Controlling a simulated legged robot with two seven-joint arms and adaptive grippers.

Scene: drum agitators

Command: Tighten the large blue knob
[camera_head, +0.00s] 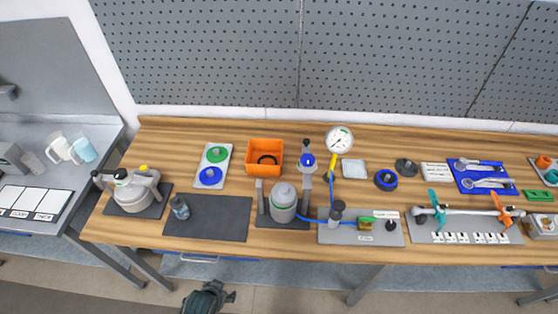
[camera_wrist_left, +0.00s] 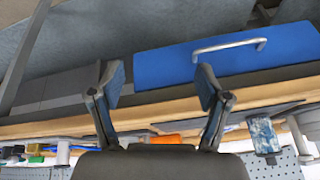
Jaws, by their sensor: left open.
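Several blue knobs show in the head view. One blue knob (camera_head: 210,176) sits on a white plate below a green knob (camera_head: 217,154). Another blue knob (camera_head: 307,161) is on the upright device behind the grey drum, and a dark round piece with a blue ring (camera_head: 386,180) lies further right. I cannot tell for sure which is the large one. My left gripper (camera_head: 222,297) is at the bottom edge of the head view, in front of the table and well away from the knobs. In the left wrist view its fingers (camera_wrist_left: 160,86) are apart with nothing between them. My right gripper is not in view.
The wooden table edge and a blue drawer front (camera_wrist_left: 225,58) with a handle lie close ahead of the left gripper. A grey drum (camera_head: 283,203), an orange bin (camera_head: 265,157), a pressure gauge (camera_head: 340,139) and a dark mat (camera_head: 208,222) are on the table.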

